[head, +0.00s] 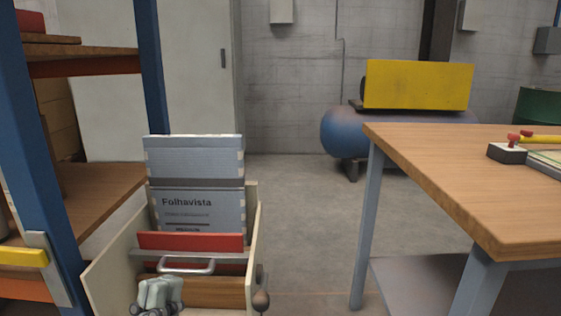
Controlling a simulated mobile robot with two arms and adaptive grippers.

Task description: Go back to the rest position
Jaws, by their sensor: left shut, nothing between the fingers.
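My left gripper (161,290) shows at the bottom of the head view, left of centre. It is shut and empty, in front of the wooden bin and just below a metal handle (187,266); I cannot tell whether it touches anything. A grey-blue sack or pack marked "Folhavista" (197,200) stands upright in the light wooden bin (113,266), behind a red strip (190,241). My right gripper is not in view.
A blue-posted shelf rack (154,75) stands close on the left. A blue tank (340,130) with a yellow cover (418,85) stands behind. Bare floor (310,210) lies between.

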